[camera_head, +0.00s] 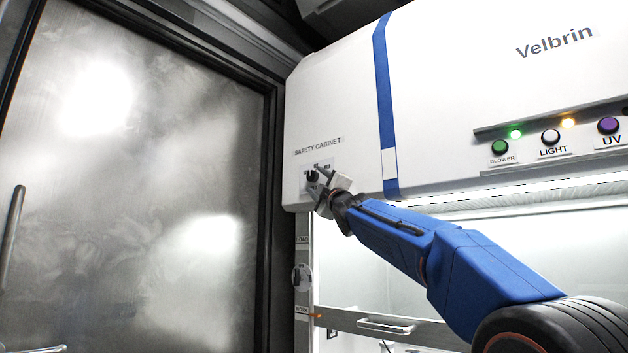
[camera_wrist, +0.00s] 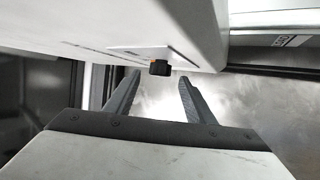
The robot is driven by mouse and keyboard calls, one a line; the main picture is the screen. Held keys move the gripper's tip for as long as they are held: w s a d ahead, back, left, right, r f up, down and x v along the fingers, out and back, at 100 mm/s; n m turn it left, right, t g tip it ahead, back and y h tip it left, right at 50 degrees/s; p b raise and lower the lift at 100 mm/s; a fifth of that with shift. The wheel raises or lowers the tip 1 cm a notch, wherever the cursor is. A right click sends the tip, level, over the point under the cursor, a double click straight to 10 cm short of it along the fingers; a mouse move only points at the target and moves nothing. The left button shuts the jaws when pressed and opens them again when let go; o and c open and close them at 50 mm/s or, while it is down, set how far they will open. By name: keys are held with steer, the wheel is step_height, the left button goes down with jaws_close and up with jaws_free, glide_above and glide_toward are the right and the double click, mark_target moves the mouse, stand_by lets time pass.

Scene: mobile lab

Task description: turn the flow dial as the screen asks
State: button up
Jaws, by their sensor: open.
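A small black dial (camera_head: 312,176) sits on a pale plate on the white safety cabinet's front, under the words SAFETY CABINET. In the wrist view the dial (camera_wrist: 160,68) is a dark knob with an orange mark at its edge. My gripper (camera_head: 319,182) is at the dial in the head view and partly covers the plate. In the wrist view my gripper (camera_wrist: 160,78) is open and empty, with the knob between the two fingertips and a little above them. I cannot tell whether a finger touches it. No readable screen shows; the plate's small print is too fine to read.
A second round knob (camera_head: 302,277) is on the post below, between LOAD and WORK labels. BLOWER, LIGHT and UV buttons (camera_head: 550,138) are at the right. A sash bar with a handle (camera_head: 387,326) runs below my arm. A metal door (camera_head: 130,180) fills the left.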

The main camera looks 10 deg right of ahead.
mark_target(313, 178)
steer(key=shift+x, duration=1.75)
steer(key=shift+c, duration=0.3)
steer(key=c, duration=1)
